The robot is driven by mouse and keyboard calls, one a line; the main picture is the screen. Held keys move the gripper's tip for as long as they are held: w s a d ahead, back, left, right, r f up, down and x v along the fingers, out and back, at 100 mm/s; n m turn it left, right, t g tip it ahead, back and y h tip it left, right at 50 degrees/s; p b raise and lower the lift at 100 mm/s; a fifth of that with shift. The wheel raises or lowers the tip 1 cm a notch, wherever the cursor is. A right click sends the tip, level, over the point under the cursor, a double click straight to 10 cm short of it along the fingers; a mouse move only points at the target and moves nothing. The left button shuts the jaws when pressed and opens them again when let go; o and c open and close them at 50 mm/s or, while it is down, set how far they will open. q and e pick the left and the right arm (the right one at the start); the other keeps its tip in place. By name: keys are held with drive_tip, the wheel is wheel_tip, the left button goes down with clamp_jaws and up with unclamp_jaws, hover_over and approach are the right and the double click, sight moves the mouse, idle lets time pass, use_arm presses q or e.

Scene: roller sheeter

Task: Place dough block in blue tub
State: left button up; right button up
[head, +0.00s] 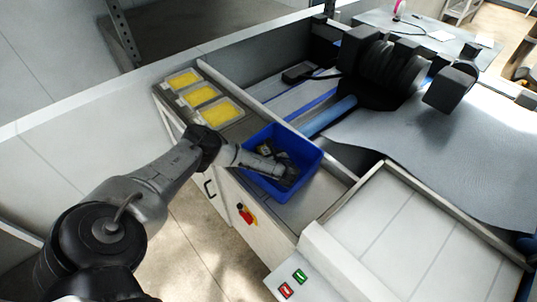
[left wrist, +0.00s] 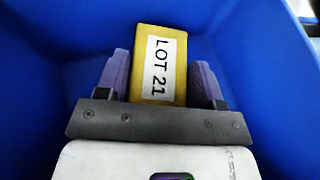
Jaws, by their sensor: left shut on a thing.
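The blue tub (head: 306,150) stands on the side counter of the machine in the head view. My left gripper (head: 288,176) reaches down inside the tub. In the left wrist view, a yellow dough block (left wrist: 150,62) with a white "LOT 21" label sits between the two fingers of my left gripper (left wrist: 158,85), which is shut on it. Blue tub walls (left wrist: 50,70) surround the block in that view. I cannot tell whether the block touches the tub floor. In the head view the block is hidden by the gripper. My right gripper is not in view.
Several yellow-filled trays (head: 201,95) stand in a row on the counter, left of the tub. The roller machine (head: 385,70) and a grey sheet (head: 440,135) lie to the right. Red and green buttons (head: 292,283) are at the front.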

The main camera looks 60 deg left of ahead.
use_arm(q)
drive_tip(key=o, duration=1.1)
drive_tip(key=shift+c, duration=0.2)
drive_tip(key=shift+r, duration=0.2)
drive_tip(key=v, duration=0.8)
drive_tip(key=shift+a+r, duration=0.2)
drive_tip(key=shift+r, duration=0.15)
